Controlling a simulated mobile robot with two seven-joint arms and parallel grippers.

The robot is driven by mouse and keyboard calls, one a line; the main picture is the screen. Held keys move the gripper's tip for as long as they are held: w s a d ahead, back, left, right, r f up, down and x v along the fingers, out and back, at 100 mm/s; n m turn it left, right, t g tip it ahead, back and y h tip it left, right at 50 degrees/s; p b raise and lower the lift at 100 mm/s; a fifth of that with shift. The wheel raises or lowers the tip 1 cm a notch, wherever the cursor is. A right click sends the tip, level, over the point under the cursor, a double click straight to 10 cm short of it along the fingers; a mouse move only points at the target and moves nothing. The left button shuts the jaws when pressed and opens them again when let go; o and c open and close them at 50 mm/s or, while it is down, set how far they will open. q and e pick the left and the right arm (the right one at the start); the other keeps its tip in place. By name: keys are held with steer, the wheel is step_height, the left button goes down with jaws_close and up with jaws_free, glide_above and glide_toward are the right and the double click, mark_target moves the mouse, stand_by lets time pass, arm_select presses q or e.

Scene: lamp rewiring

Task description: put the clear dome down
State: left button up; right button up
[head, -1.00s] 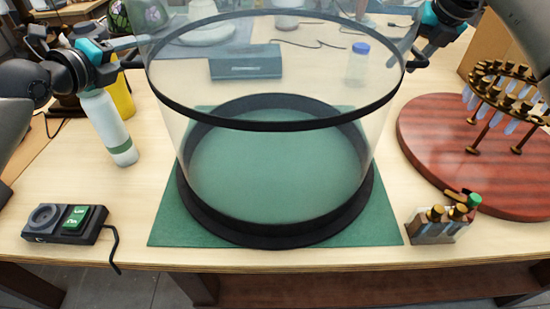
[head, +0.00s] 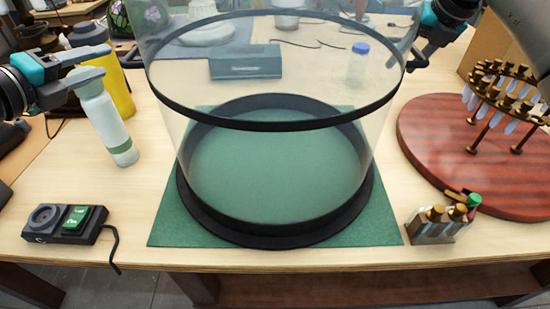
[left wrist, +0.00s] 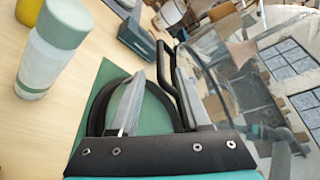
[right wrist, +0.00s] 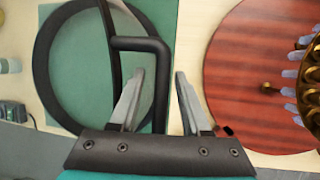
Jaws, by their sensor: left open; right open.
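The clear dome (head: 275,124), a wide clear cylinder with a black upper band, stands upright. The dome's left handle (left wrist: 166,75) lines up between the left fingers in the left wrist view. My right gripper (head: 411,55) is open at the dome's right side. The right handle (right wrist: 160,85) lies between its spread fingers in the right wrist view, without a grip.
A white bottle (head: 110,130) and a yellow bottle (head: 119,90) stand left, close to my left gripper. A switch box (head: 66,223) lies front left. A round wooden base (head: 430,130) with a brass rack (head: 505,85) is right. A small brass-topped holder (head: 440,225) stands front right.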

arm_select(q)
steer(key=shift+v, duration=1.2)
arm_select(e)
steer(key=shift+r, duration=0.1)
steer(key=v, duration=1.2)
arm_select(q)
steer(key=shift+r, duration=0.1)
